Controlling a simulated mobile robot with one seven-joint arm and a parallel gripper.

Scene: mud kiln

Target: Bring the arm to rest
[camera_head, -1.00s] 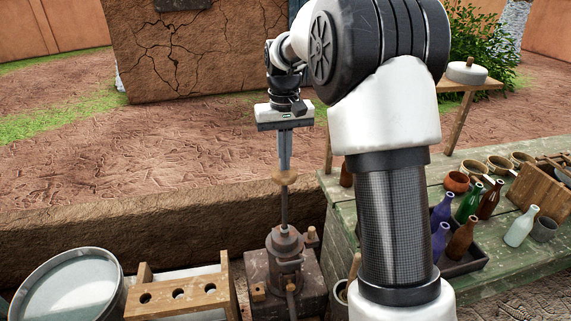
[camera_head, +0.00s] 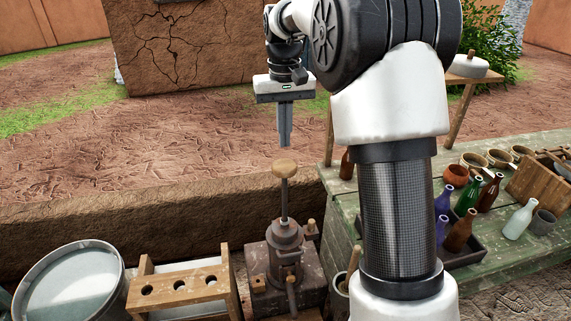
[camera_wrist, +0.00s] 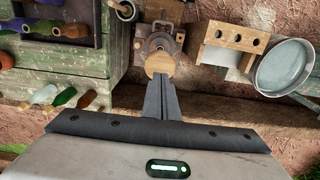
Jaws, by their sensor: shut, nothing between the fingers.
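My gripper (camera_head: 285,143) points straight down with its fingers together and empty. It hangs a little above the round wooden knob (camera_head: 284,169) on the rod of a dark metal pump-like device (camera_head: 286,240). A gap shows between the fingertips and the knob in the head view. In the wrist view the shut fingers (camera_wrist: 163,84) point toward the knob (camera_wrist: 160,64), with the device's body (camera_wrist: 160,40) beyond it. My arm rises at the right of the head view and bends over to the left.
A green wooden table (camera_head: 340,205) at the right holds several bottles, bowls and a wooden crate (camera_head: 540,185). A wooden rack with holes (camera_head: 178,290) and a round metal basin (camera_head: 70,290) stand at the lower left. A low mud wall (camera_head: 140,232) runs behind the device. The air above is free.

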